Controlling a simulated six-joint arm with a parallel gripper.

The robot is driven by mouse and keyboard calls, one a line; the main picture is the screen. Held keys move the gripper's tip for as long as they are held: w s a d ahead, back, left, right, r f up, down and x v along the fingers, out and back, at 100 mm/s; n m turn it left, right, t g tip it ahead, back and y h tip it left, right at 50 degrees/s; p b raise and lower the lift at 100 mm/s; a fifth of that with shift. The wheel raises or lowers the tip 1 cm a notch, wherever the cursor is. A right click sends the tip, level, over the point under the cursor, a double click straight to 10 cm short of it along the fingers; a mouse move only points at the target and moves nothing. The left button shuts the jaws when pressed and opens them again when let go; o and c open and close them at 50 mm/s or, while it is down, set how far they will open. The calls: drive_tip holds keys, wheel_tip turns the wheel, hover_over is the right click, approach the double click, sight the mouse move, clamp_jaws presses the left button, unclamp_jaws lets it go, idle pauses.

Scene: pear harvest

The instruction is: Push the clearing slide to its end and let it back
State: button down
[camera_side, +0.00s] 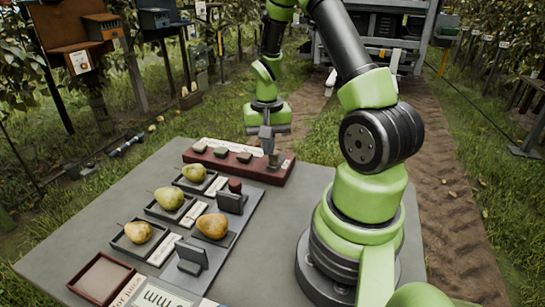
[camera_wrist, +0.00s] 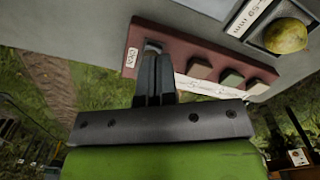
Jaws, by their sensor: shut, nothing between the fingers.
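A dark red board (camera_side: 228,166) lies along the far edge of the grey table; it also fills the upper middle of the wrist view (camera_wrist: 175,45). Several small blocks (camera_side: 221,152) stand in a row on it. A small dark piece (camera_side: 275,161) sits at its right end, with a white label beside it in the wrist view; this looks like the clearing slide, but its shape is mostly hidden. My gripper (camera_side: 272,156) points down at this end, fingers shut and empty. In the wrist view my fingertips (camera_wrist: 153,58) overlap the dark piece; I cannot tell whether they touch.
Pears lie in dark trays (camera_side: 120,244) on the table's left, and another pear (camera_side: 211,225) rests on a stand. A dark block with a reddish knob (camera_side: 234,194) and a grey upright plate (camera_side: 192,258) stand nearby. A red-brown tray (camera_side: 103,277) is at front left.

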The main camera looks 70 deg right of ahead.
drive_tip(key=shift+f, duration=2.3)
drive_tip(key=shift+d, duration=1.75)
drive_tip(key=shift+a, duration=2.55)
wheel_tip(320, 180, up, 8)
idle(0.4)
